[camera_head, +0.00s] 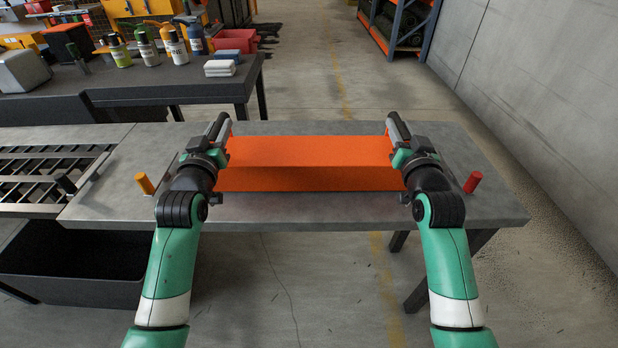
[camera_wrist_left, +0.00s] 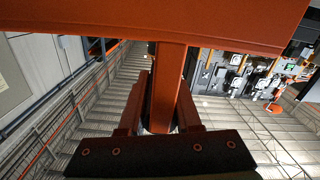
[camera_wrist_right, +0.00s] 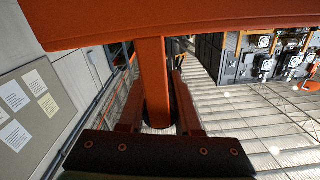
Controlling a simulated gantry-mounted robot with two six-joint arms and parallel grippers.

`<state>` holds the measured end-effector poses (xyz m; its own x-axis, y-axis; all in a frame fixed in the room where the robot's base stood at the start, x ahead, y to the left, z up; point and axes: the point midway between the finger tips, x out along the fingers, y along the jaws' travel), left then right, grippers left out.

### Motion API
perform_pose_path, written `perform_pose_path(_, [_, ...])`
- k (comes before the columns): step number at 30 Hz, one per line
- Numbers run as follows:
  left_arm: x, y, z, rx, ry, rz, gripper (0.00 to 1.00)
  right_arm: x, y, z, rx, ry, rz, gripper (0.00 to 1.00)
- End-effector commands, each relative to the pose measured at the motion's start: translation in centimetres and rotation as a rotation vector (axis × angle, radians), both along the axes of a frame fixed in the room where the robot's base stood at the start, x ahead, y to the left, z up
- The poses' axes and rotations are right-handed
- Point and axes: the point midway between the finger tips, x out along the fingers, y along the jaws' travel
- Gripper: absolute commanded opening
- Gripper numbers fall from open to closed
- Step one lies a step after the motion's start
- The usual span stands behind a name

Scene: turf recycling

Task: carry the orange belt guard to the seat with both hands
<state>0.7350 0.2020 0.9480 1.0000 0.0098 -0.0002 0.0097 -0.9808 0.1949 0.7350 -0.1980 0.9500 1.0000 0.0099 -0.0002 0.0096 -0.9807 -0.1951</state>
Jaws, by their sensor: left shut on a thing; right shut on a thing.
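The orange belt guard (camera_head: 310,178) is a long folded piece lying crosswise over the grey table, level in the head view. My left gripper (camera_head: 219,130) is at its left end and my right gripper (camera_head: 395,127) at its right end. In the left wrist view, the fingers are shut on an orange bar of the guard (camera_wrist_left: 168,85), with its broad panel above. The right wrist view shows the same hold on another orange bar (camera_wrist_right: 153,80). I cannot tell whether the guard touches the tabletop. I cannot make out the seat for certain.
The grey table (camera_head: 300,212) has an orange-yellow peg (camera_head: 145,183) left of the guard and a red peg (camera_head: 473,182) right of it. A slatted rack (camera_head: 40,170) adjoins at left, with a black bin (camera_head: 75,265) below. A dark bench (camera_head: 150,85) holds bottles behind.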

Motion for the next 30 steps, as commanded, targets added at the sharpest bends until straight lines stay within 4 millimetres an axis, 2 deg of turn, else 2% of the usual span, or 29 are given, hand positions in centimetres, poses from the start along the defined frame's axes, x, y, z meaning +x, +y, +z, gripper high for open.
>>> perform_pose_path(4, [0.00,0.02,-0.48,0.000,-0.004,0.000,0.00,0.00,0.01,-0.45,0.001,-0.005,0.000,0.00])
perform_pose_path(5, [0.00,0.02,-0.83,0.000,0.002,0.001,0.36,0.00,0.01,-0.79,0.001,0.002,0.000,0.36])
perform_pose_path(9, [0.00,0.01,-0.77,0.000,0.002,0.001,0.61,0.00,0.01,-0.75,0.000,0.001,0.000,0.61])
perform_pose_path(24, [-0.02,0.00,-0.72,0.000,0.001,0.000,0.62,0.00,0.00,-0.71,0.000,0.001,0.000,0.62])
perform_pose_path(30, [-0.89,0.00,-0.75,0.000,-0.001,0.000,0.62,0.00,0.00,-0.72,0.000,0.001,0.000,0.62])
